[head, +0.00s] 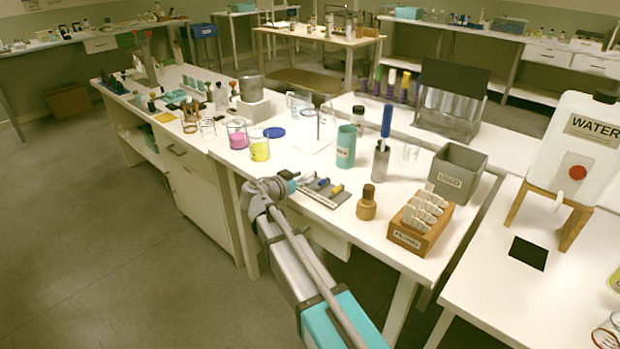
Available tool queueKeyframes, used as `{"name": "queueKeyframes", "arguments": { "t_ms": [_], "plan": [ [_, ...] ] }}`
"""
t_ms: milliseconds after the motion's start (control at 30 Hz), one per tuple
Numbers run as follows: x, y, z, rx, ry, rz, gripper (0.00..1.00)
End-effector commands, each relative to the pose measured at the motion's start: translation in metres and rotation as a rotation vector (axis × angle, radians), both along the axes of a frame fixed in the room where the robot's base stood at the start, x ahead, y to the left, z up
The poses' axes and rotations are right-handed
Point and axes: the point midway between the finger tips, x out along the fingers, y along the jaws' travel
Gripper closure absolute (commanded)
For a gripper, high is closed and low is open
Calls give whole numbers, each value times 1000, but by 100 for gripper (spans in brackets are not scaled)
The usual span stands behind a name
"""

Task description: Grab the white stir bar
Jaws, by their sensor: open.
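My arm reaches up from the bottom middle of the head view to the front edge of the white bench (385,215). My gripper (291,182) is open at the arm's far end, small in view and partly hidden by the wrist. It is just left of a flat grey tray (334,201) holding small items with blue and yellow parts. I cannot make out a white stir bar for certain; small pale items on the tray are too small to tell apart. I see nothing held in the gripper.
Beakers with pink (237,135) and yellow liquid (260,147) stand behind left. Open floor lies left.

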Motion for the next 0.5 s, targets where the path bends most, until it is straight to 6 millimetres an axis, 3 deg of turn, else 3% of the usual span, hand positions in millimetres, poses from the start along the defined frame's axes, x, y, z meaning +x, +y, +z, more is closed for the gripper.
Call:
{"name": "queueKeyframes", "arguments": {
  "t_ms": [200,500],
  "plan": [
    [20,-14,-7,1,0,-1,39],
    [24,-19,-8,0,0,-2,39]
  ]
}}
